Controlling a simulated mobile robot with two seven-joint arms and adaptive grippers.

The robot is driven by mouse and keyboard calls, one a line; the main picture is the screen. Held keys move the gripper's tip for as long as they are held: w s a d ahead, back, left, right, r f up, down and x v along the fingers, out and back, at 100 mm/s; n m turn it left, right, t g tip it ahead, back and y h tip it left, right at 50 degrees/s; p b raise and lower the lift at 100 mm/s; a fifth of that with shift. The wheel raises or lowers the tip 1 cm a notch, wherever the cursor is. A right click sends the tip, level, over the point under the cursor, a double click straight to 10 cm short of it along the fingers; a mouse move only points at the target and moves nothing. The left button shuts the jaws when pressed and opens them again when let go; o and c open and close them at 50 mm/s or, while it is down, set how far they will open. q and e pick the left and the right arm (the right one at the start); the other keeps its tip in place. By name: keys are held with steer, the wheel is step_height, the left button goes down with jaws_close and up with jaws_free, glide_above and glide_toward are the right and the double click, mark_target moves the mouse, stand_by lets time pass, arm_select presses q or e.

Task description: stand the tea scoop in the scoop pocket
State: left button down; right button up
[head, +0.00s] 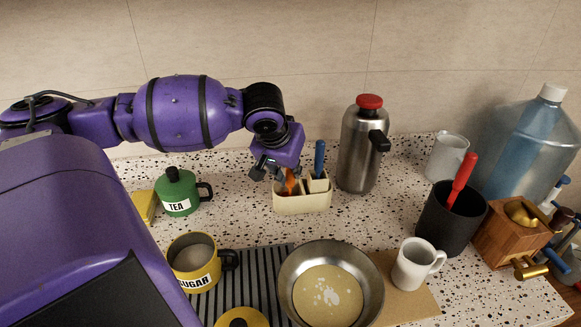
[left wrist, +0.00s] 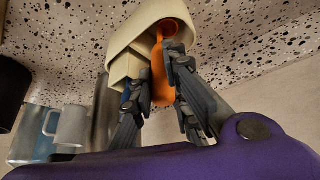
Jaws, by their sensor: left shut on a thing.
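The cream holder (head: 302,203) stands on the speckled counter, with a blue-handled tool (head: 319,158) upright in its right part. My left gripper (head: 275,172) is over the holder's left part, shut on an orange tool (head: 289,181), which looks like the tea scoop. In the left wrist view the orange scoop (left wrist: 160,85) is between the fingers (left wrist: 157,68), and its far end is at or inside a round opening of the holder (left wrist: 130,32). How deep it sits is hidden. The green TEA pot (head: 178,195) stands left of the holder. My right gripper is out of view.
A steel flask (head: 362,148) stands close right of the holder. In front are a yellow SUGAR mug (head: 193,262), a steel pan (head: 331,285) and a white mug (head: 415,264). A black pot (head: 450,222) with a red-handled tool stands further right.

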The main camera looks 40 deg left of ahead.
arm_select(q)
steer(key=c, duration=1.6)
jaws_free()
steer(key=v, duration=1.2)
steer(key=shift+s, duration=0.1)
